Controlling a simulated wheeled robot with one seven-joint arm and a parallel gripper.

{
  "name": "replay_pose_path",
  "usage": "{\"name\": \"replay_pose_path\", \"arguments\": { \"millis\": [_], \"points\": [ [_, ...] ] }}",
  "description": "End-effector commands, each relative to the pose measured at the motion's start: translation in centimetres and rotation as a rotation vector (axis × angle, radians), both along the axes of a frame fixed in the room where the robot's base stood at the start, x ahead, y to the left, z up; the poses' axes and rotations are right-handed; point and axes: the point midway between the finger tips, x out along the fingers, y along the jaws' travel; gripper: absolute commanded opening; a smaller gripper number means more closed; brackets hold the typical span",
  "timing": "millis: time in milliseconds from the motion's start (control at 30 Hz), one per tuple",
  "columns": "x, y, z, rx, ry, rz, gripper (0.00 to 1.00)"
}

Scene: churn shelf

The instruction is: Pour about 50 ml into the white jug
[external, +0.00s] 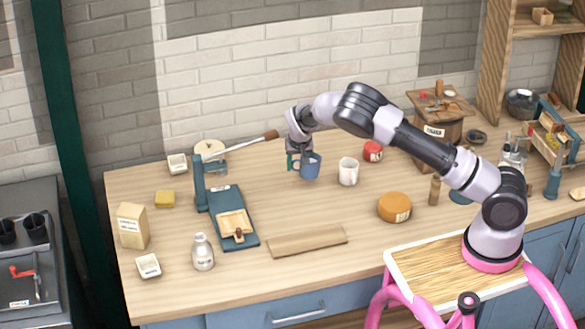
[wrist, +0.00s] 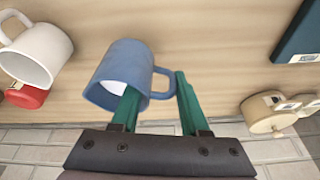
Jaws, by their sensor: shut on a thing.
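The blue mug (external: 311,167) is held by its handle between the green fingers of my gripper (external: 294,161). In the wrist view my gripper (wrist: 157,92) has one finger on each side of the handle of the blue mug (wrist: 112,68). Something white shows inside the mug. The mug looks close to upright; whether its base touches the counter I cannot tell. The white jug (external: 348,171) stands upright just to the right of the blue mug, apart from it. In the wrist view the white jug (wrist: 32,55) is at the left; its contents are hidden.
A red-lidded jar (external: 373,151) stands behind the white jug. A long-handled lever on a teal stand (external: 200,185) is at the left, near a teal board (external: 247,243).

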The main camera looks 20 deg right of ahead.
Motion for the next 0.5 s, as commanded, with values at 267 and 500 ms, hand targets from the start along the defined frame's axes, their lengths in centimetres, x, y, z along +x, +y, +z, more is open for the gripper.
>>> {"name": "replay_pose_path", "arguments": {
  "millis": [267, 500],
  "points": [
    [-0.1, -1.4, -0.8, 0.146, -0.028, -0.01, 0.0],
    [-0.3, -2.5, 0.1, 0.26, -0.046, -0.009, 0.0]
  ]
}}
